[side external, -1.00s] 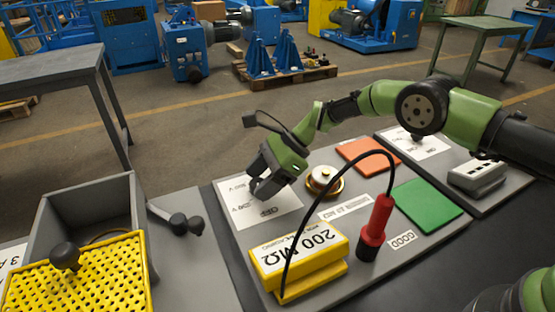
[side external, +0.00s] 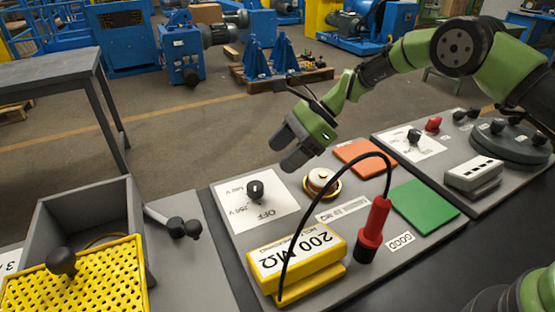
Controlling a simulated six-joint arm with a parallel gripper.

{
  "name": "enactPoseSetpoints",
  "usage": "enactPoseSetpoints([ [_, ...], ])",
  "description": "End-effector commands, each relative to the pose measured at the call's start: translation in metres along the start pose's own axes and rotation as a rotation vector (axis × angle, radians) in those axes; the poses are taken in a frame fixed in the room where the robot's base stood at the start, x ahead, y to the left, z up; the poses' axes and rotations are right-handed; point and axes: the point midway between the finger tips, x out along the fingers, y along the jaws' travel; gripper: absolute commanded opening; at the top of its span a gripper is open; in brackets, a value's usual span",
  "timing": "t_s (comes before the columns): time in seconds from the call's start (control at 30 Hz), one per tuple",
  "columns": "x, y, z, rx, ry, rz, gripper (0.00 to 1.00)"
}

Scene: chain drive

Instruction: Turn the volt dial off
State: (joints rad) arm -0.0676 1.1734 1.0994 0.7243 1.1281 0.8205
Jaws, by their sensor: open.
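The volt dial is a small black knob (side external: 256,191) on a white plate (side external: 275,218) at the left of the grey tester panel. The plate carries the word OFF at its lower right and voltage marks, including 250 V, at its left. A pale mark shows on the knob's top, but which label it points to is too small to tell. My gripper (side external: 288,152) is above and to the right of the dial, apart from it. It is open with nothing between its fingers.
A second black knob (side external: 414,136) is on the right panel. A yellow grate (side external: 85,280) is at left.

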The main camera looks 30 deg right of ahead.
Motion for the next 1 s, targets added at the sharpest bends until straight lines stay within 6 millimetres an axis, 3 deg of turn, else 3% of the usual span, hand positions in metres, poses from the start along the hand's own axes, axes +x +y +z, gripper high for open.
enactPoseSetpoints([
  [0.23, 0.007, 0.012, 0.02, 0.142, -0.074, -0.179, 0.63],
  [0.63, 0.005, 0.034, 0.0, 0.352, 0.026, -0.354, 0.63],
  [1.0, 0.06, 0.014, -0.005, 0.351, 0.024, -0.353, 0.63],
])
